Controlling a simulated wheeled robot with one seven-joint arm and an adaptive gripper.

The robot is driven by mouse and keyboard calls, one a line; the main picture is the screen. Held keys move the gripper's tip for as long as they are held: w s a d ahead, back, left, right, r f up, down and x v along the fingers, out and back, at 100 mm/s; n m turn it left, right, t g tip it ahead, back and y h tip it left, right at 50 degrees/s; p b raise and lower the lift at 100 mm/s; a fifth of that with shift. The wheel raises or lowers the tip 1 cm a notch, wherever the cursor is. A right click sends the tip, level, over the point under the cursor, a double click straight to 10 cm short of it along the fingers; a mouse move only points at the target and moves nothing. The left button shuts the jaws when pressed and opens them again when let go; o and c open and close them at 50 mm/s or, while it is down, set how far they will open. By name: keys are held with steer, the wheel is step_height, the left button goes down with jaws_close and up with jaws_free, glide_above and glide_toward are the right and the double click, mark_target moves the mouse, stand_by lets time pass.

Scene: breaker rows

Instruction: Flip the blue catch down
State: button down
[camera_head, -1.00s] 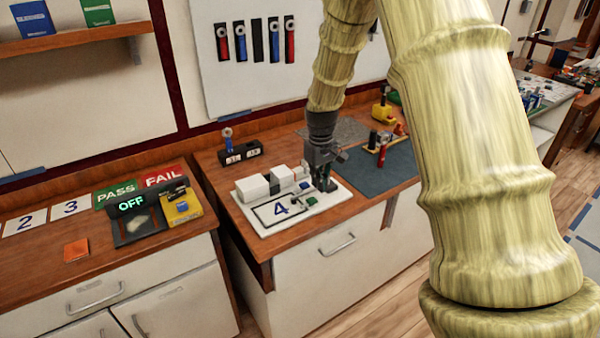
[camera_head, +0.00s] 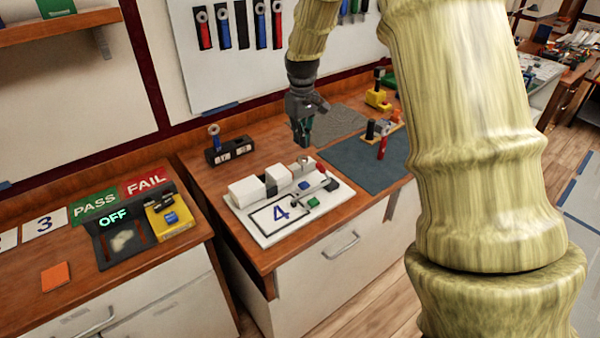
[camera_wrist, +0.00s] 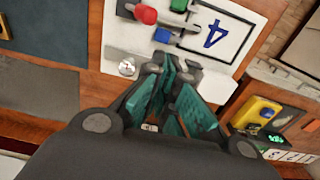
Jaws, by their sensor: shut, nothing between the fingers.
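The white board (camera_head: 262,233) marked 4 lies on the wooden bench. The small blue catch (camera_head: 305,185) sits on it, right of the 4, beside a green piece (camera_head: 313,202). In the wrist view the blue catch (camera_wrist: 162,35) lies beyond my fingertips, near a red knob (camera_wrist: 145,14). Whether the catch is tipped up or down is too small to tell. My gripper (camera_head: 303,142) is above the back edge of the board, apart from the catch. Its teal fingers (camera_wrist: 172,70) are shut and empty.
White blocks (camera_head: 246,191) and a round metal piece (camera_wrist: 127,67) stand along the board's back edge. A dark blue mat (camera_head: 365,172) lies to the right. A lit OFF box (camera_head: 122,238) and a yellow box (camera_head: 172,218) stand on the left bench.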

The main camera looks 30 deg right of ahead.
mark_target(300, 187)
steer(key=shift+w+f+p, duration=0.1)
steer(key=shift+f+p, duration=2.55)
steer(key=shift+f, duration=4.45)
